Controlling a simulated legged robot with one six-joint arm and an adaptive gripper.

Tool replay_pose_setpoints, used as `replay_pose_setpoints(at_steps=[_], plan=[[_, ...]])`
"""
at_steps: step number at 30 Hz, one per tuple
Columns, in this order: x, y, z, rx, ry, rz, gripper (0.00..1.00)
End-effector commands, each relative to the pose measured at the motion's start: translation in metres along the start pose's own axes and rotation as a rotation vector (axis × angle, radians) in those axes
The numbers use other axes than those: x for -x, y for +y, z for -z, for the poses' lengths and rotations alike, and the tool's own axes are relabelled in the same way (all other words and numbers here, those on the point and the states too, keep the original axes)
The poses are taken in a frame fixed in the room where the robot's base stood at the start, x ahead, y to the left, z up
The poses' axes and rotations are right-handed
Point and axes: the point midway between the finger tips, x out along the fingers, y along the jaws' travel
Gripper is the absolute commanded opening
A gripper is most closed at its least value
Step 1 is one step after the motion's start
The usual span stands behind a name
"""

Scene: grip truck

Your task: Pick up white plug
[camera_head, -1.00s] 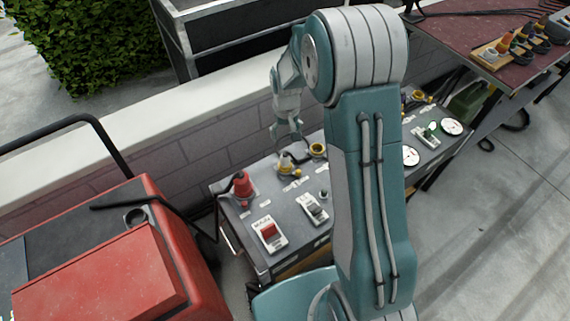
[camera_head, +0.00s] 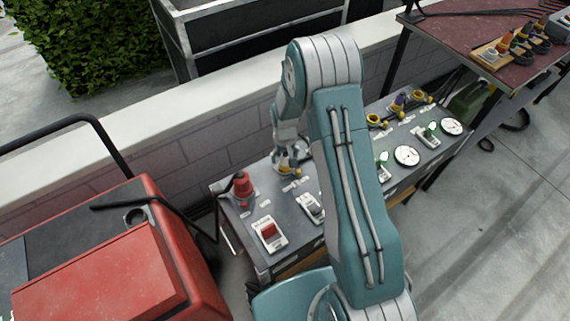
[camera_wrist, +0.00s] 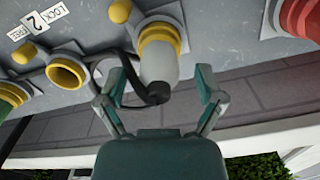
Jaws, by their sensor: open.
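The white plug (camera_wrist: 158,68) sits in a yellow-ringed socket (camera_wrist: 160,33) on the grey panel in the wrist view. A black cable (camera_wrist: 130,85) runs from its dark end. My gripper (camera_wrist: 167,72) is open, with one finger on each side of the plug and gaps visible between fingers and plug. In the head view my gripper (camera_head: 287,158) is over the panel's back edge, at the yellow socket (camera_head: 288,171), and mostly hides the plug.
A red plug (camera_head: 242,185) stands left of my gripper on the panel (camera_head: 250,228). An empty yellow socket (camera_wrist: 66,70) is beside the white plug in the wrist view. A low wall (camera_head: 190,150) runs close behind. Gauges (camera_head: 407,155) and switches fill the panel's right part.

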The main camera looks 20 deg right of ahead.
Motion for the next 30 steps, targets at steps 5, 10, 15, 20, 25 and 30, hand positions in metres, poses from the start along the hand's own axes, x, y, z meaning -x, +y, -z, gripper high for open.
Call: replay_pose_setpoints(at_steps=[5, 10, 15, 20, 25, 30], plan=[[-0.0091, 0.0001, 0.0003, 0.000, 0.002, 0.000, 0.87], [-0.0088, 0.0001, 0.0002, 0.000, 0.002, 0.000, 0.82], [-0.0088, 0.0001, 0.0002, 0.000, 0.001, 0.000, 0.07], [-0.0089, 0.0001, 0.0003, 0.000, 0.001, 0.000, 0.00], [-0.0091, 0.0000, 0.0001, 0.000, 0.000, 0.001, 0.00], [-0.0026, 0.0000, 0.0003, 0.000, 0.001, 0.000, 0.00]])
